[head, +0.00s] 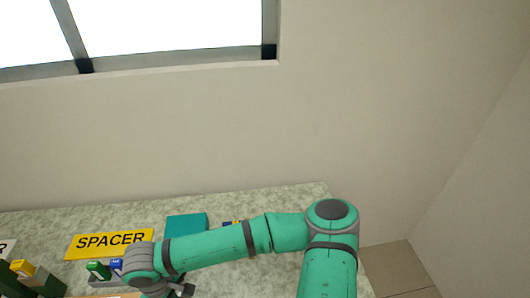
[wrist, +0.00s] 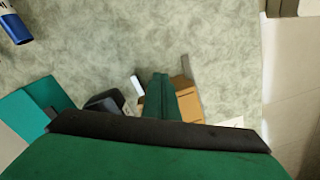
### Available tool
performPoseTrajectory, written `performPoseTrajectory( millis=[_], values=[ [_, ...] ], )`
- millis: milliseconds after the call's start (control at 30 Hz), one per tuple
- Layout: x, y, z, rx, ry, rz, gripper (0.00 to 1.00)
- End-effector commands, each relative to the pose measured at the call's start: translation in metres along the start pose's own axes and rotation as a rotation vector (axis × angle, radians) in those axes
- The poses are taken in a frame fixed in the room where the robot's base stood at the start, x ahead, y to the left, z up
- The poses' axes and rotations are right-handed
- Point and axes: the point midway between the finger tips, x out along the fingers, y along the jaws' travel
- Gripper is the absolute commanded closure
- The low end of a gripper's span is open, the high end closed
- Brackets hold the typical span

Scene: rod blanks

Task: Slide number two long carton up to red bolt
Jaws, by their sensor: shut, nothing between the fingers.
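I cannot make out a long carton marked number two, nor a red bolt, in either view. My gripper (head: 184,291) is low in the head view, at the left end of my green arm and partly cut off by the bottom edge. It is shut and empty. An orange-brown block (wrist: 186,92) shows in the wrist view, partly behind a dark green upright shape; I cannot tell whether it is a carton. My own green and black parts fill the bottom of the wrist view.
A yellow SPACER sign (head: 108,243) lies on the mottled table (head: 285,200). A teal box (head: 186,226) stands right of it. A grey holder with green and blue rods (head: 97,269) is beside my gripper. Green blocks (head: 48,284) stand far left. A blue cylinder (wrist: 15,27) shows upper left.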

Motion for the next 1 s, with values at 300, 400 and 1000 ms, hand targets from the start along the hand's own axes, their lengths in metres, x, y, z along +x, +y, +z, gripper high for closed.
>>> performPoseTrajectory(
  millis=[300, 400, 1000],
  values=[
    [0.000, -0.008, -0.012, -0.001, -0.001, -0.001, 1.00],
    [0.000, -0.010, -0.016, -0.002, 0.000, -0.001, 1.00],
    [0.000, -0.022, -0.037, -0.001, 0.000, -0.001, 1.00]
  ],
)
